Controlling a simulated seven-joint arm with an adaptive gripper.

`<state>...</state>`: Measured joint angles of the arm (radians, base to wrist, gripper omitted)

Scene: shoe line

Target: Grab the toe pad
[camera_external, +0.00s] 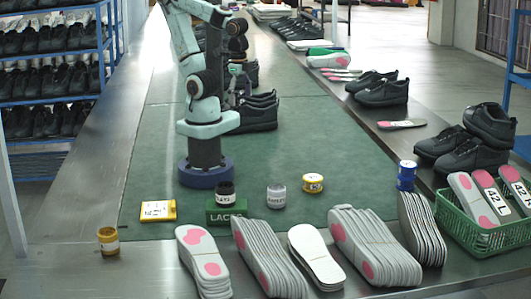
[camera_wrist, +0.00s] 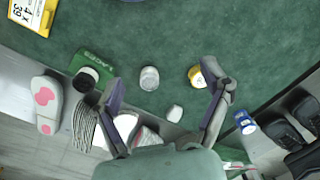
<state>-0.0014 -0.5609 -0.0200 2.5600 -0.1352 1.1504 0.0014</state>
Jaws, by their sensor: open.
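No separate piece is clearly marked as the toe pad, and I cannot tell which item it is. In the external view, pale insoles with pink patches stand in stacks at the front: a left stack (camera_external: 203,262), a second stack (camera_external: 265,255), a plain white stack (camera_external: 316,256) and a right stack (camera_external: 372,247). In the wrist view, a pink-patched insole (camera_wrist: 45,104) lies at the left, and a small rounded white shape (camera_wrist: 174,113) shows between the fingers. My gripper (camera_wrist: 163,72) is open and empty, its fingers spread wide. In the external view its fingers cannot be made out.
A green basket (camera_external: 480,237) holds labelled insoles at the right. Black shoes (camera_external: 380,90) line the right side.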

